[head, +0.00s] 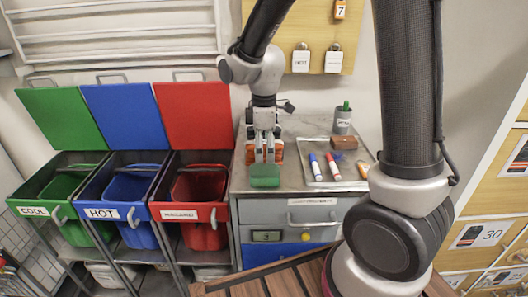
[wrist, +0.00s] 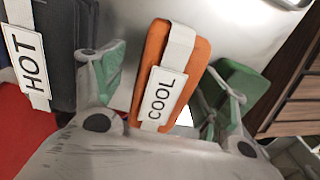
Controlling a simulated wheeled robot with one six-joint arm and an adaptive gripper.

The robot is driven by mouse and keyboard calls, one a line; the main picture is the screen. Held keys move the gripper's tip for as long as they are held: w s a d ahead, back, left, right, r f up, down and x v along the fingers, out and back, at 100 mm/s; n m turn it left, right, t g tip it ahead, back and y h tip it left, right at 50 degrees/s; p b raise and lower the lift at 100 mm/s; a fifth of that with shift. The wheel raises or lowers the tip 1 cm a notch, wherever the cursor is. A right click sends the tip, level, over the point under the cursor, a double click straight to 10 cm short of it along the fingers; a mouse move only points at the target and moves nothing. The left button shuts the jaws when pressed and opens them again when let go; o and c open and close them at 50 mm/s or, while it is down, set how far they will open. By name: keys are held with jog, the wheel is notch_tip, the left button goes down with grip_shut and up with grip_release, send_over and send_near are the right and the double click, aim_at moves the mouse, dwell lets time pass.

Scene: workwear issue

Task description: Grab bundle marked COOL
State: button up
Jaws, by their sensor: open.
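The bundle marked COOL (wrist: 179,55) is orange with a white band and a white tag reading COOL. In the wrist view it lies between the two fingers of my gripper (wrist: 160,88), with small gaps seeming to show on both sides. My gripper is open. In the head view my gripper (head: 265,156) points down over the metal cabinet top, and orange cloth (head: 250,153) shows behind and beside its fingers. I cannot tell whether the fingertips reach below the bundle's top. A dark bundle tagged HOT (wrist: 57,45) lies to the left in the wrist view.
A green bundle (head: 265,176) lies in front of my gripper, close to the right finger in the wrist view (wrist: 243,88). A tray with markers (head: 315,168) is to the right. Green (head: 34,211), blue (head: 103,212) and red (head: 181,211) bins stand left.

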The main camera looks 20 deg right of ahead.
jog(key=shift+f, duration=0.1)
jog(key=shift+c, duration=0.4)
jog(key=c, duration=1.1)
